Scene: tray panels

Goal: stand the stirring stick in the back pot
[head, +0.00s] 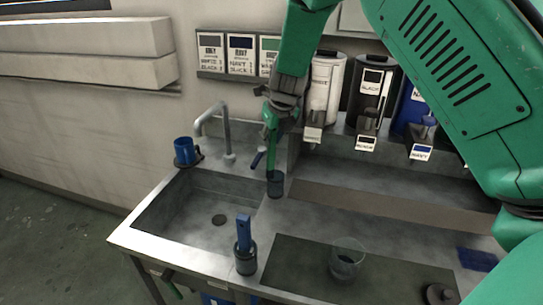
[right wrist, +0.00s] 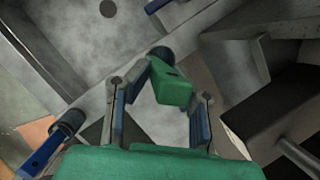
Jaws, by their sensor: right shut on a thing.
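My right gripper (head: 268,160) points down at the back of the counter, right of the sink, directly above the dark back pot (head: 275,187). It is shut on a green stirring stick (right wrist: 173,88), which shows between its blue fingers in the right wrist view. The stick's lower end is at the pot's mouth; I cannot tell how far inside it is. The back pot also shows in the right wrist view (right wrist: 160,52), just beyond the stick. It stands upright. My left gripper is not in view.
A front pot (head: 245,263) holds a blue stick (head: 243,230). The sink (head: 205,215) with a faucet (head: 215,120) lies left. A blue mug (head: 184,151) stands behind it. A clear glass (head: 346,262) stands on the dark mat (head: 300,270). Dispensers (head: 370,95) line the back.

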